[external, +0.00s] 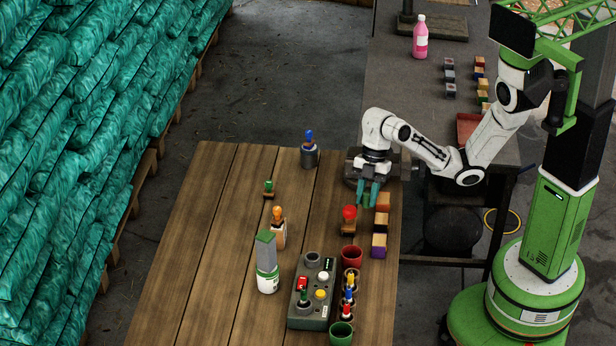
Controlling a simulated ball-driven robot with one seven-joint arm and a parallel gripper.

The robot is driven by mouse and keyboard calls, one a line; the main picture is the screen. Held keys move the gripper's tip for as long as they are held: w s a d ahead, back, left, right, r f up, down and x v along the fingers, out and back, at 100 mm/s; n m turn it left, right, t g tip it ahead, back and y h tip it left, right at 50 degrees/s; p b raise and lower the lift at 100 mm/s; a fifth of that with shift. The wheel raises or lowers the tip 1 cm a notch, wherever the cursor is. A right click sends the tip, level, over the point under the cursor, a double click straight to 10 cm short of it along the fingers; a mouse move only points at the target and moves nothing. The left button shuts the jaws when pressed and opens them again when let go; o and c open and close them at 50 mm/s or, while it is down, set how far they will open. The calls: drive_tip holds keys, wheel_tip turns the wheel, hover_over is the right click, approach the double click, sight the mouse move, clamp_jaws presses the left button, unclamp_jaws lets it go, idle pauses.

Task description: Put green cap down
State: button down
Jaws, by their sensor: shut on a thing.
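My gripper (368,199) has teal fingers that point down over the right part of the wooden table, beside a row of small blocks. It is shut on a small green thing, which looks like the green cap (366,201). The fingers hide most of it, and I cannot tell whether it touches the table.
Orange-topped blocks (382,202) stand right of my gripper, and a red-knobbed stamp (349,213) stands just in front. A blue-handled stamp in a grey cup (309,157), a control box (313,290) and a red cup (351,256) stand nearby. The table's left side (200,250) is clear.

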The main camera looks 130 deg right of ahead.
drive_tip(key=shift+w+a, duration=0.1)
drive_tip(key=shift+a, duration=0.05)
drive_tip(key=w+f, duration=0.1)
drive_tip(key=w, duration=0.1)
drive_tip(key=b, duration=0.1)
hover_over(319, 252)
drive_tip(key=s, duration=0.1)
wheel_tip(319, 252, down, 8)
drive_tip(key=shift+a+f, duration=0.1)
drive_tip(key=shift+a, duration=0.05)
drive_tip(key=shift+w+b, duration=0.1)
drive_tip(key=shift+b, duration=0.2)
drive_tip(key=shift+w+f+b, duration=0.25)
drive_tip(key=shift+f+b, duration=0.2)
drive_tip(key=shift+b, duration=0.2)
wheel_tip(319, 252, down, 3)
drive_tip(key=b, duration=0.3)
drive_tip(key=shift+w, duration=0.1)
